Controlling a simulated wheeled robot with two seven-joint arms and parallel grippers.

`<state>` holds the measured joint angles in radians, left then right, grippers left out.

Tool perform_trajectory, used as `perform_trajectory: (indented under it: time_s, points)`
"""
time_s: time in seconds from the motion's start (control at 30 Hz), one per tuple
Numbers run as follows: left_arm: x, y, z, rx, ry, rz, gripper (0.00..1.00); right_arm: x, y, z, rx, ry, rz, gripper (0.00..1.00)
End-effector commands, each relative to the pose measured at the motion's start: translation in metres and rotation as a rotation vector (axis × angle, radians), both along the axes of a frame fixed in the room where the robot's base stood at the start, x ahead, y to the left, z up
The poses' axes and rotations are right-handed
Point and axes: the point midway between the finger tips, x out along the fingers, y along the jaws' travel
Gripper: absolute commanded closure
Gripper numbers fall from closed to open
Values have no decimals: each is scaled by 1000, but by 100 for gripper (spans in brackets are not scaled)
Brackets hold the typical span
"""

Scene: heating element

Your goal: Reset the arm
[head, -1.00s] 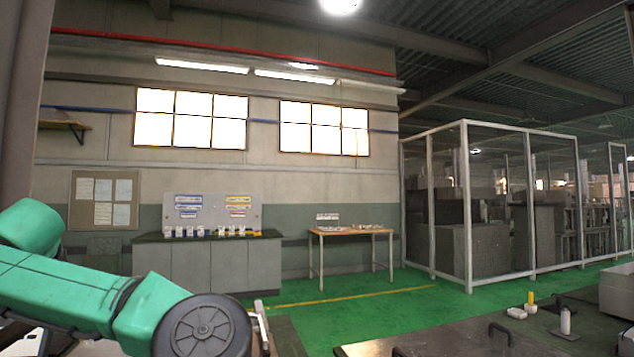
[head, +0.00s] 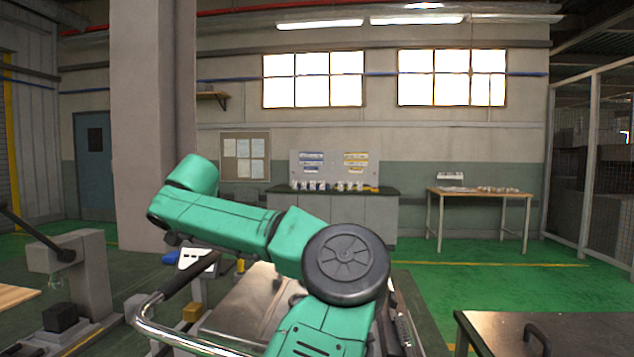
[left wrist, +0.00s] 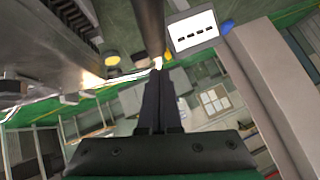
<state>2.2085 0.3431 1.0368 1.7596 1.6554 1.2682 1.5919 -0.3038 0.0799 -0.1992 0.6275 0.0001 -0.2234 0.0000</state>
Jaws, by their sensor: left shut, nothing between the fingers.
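My left arm (head: 220,218), green with black joints, rises from the bottom middle of the head view. It bends at a round black joint and reaches up to the left. Its gripper cannot be made out in the head view. In the left wrist view my left gripper (left wrist: 158,72) is shut, its two dark fingers together and nothing between them. A dark rod (left wrist: 149,25) shows just beyond the fingertips; I cannot tell if they touch. My right gripper is in neither view.
A metal-topped station with a curved chrome handle (head: 160,318) stands close below the arm. A grey machine (head: 85,270) is at left, beside a thick column (head: 140,130). A dark table (head: 560,330) is at front right. Green floor (head: 450,285) is open beyond.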

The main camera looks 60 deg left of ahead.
Motion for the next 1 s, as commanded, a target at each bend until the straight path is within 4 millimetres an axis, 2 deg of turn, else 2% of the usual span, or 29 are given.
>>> perform_trajectory:
  time_s: [0.03, 0.1, 0.3, 0.4, 0.53, 0.93, 1.0]
  points:
    - [-1, -4, 26, 4, -2, -1, 100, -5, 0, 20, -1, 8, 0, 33]
    - [-6, -19, 30, 6, -2, 0, 100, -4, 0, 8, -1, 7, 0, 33]
    - [-17, -59, 66, 5, -2, 0, 100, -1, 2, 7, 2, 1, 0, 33]
    - [-21, -70, 77, 5, -1, -1, 100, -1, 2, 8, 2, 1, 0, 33]
    - [-22, -76, 81, 2, 0, -1, 100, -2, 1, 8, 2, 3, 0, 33]
    - [-22, -75, 81, 2, 0, -1, 100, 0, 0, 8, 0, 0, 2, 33]
    - [-22, -75, 87, 3, 0, -1, 100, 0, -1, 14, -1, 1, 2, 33]
